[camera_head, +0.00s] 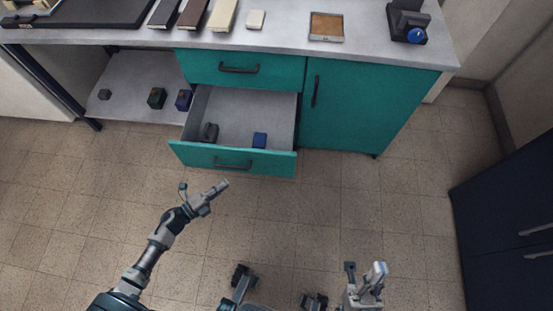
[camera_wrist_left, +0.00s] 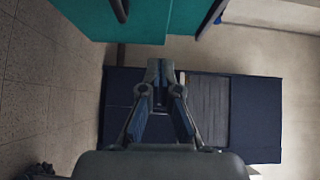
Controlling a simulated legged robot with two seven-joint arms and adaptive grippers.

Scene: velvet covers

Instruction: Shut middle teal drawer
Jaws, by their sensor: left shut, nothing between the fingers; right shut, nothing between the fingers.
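The middle teal drawer (camera_head: 232,160) is pulled far out in the head view, below a shut teal drawer (camera_head: 241,70). Its dark bar handle (camera_head: 233,166) is on the front panel. My right gripper (camera_head: 378,268) is shut and empty at the bottom right, away from the drawer.
A teal cupboard door (camera_head: 360,108) right of the drawer is shut. The grey worktop (camera_head: 280,35) carries several items. An open shelf (camera_head: 135,80) at left holds small blocks. A dark blue cabinet (camera_head: 510,220) stands at right. The tiled floor before the drawer is clear.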

